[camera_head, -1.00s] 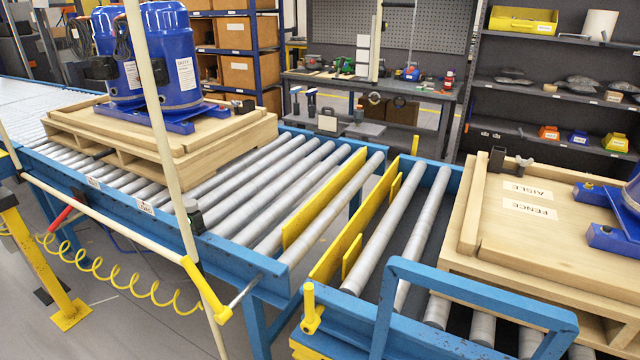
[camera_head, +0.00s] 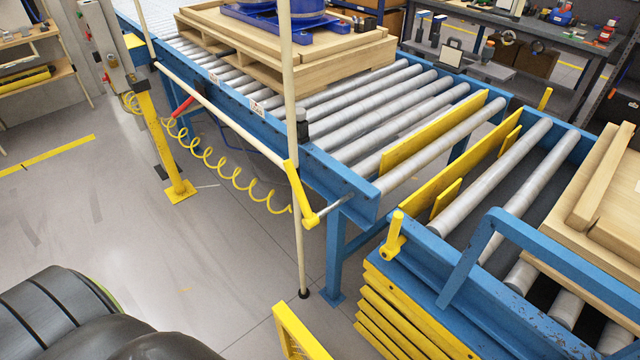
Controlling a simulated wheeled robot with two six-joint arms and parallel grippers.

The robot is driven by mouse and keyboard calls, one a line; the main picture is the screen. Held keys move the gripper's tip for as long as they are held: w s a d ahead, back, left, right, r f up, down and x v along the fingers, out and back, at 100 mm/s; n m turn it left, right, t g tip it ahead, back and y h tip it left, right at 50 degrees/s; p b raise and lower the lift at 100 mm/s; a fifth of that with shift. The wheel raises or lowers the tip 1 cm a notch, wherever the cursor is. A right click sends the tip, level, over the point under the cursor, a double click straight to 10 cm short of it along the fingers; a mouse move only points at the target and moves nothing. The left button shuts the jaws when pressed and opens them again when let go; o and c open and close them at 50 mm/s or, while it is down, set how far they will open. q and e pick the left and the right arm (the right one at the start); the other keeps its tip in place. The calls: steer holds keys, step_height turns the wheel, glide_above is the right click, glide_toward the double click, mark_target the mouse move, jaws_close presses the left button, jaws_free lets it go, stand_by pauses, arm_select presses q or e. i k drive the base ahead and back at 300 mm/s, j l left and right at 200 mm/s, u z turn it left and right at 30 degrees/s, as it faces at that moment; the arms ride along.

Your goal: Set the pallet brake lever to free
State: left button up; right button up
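No lever in view carries a readable brake or free marking. A yellow lever (camera_head: 301,195) sits on a grey rod at the near end of the blue roller conveyor (camera_head: 350,180), its lower end angled down to the right. A short upright yellow handle (camera_head: 396,232) stands on the near corner of the blue roller lift table (camera_head: 470,290). I cannot tell which is the brake lever. A red handle (camera_head: 182,106) shows by the conveyor's side. Neither of my grippers is in view.
A wooden pallet (camera_head: 300,60) bearing blue machinery rests on the conveyor; another pallet (camera_head: 600,200) is on the lift table. A cream pole (camera_head: 297,230) stands before the conveyor. A yellow coiled hose (camera_head: 215,170) hangs alongside. The grey floor (camera_head: 90,210) at left is open.

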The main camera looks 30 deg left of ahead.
mark_target(190, 100)
steer(key=k+j+u, duration=0.1)
steer(key=k+u, duration=0.2)
steer(key=k, duration=0.35)
steer(key=j+u, duration=0.2)
steer(key=u, duration=0.15)
steer(key=i+j+u, duration=0.15)
steer(key=u, duration=0.2)
steer(key=i+j+u, duration=0.15)
steer(key=u, duration=0.2)
